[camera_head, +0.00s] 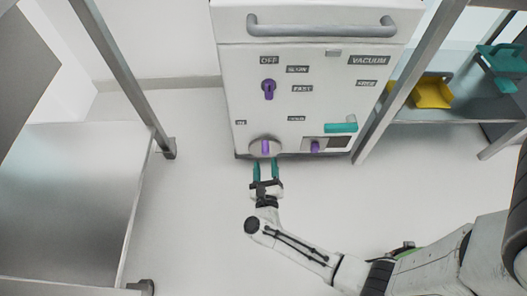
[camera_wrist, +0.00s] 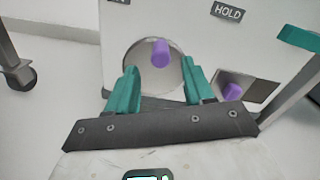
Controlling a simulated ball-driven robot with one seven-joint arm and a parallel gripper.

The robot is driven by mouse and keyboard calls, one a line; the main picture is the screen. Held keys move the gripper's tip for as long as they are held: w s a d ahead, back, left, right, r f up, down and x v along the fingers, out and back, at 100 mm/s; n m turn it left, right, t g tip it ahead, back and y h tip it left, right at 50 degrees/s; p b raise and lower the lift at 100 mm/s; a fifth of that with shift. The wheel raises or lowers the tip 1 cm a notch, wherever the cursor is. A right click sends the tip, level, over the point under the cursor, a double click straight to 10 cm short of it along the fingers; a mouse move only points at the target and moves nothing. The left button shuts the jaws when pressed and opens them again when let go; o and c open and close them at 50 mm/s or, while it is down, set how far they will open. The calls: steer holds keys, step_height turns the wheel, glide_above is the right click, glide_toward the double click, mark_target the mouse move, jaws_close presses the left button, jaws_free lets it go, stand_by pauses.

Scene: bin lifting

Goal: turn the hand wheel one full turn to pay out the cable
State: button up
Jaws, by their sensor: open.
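The hand wheel (camera_head: 256,146) is a pale grey disc low on the front of a white cabinet (camera_head: 310,80), with a purple handle (camera_head: 266,147) standing out from it. In the wrist view the wheel (camera_wrist: 143,58) is ahead of my fingers, and its purple handle (camera_wrist: 160,51) sits near its upper part. My gripper (camera_head: 266,170) is open, with teal fingers just in front of the wheel. In the wrist view the fingers of my gripper (camera_wrist: 160,85) stand apart, with the handle beyond and between them, not held. No cable is visible.
The cabinet also has a purple knob (camera_head: 268,88), a second purple handle (camera_head: 316,147) in a recess right of the wheel, a teal bar (camera_head: 340,127) and a grey top handle (camera_head: 320,26). A metal table (camera_head: 75,190) stands left, shelves with a yellow bin (camera_head: 433,92) right. The floor between is clear.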

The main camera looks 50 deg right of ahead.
mark_target(265, 154)
steer(key=b+x, duration=0.1)
steer(key=x, duration=0.5)
steer(key=shift+w+d, duration=0.15)
steer(key=shift+d, duration=0.15)
steer(key=shift+c, duration=0.4)
jaws_close()
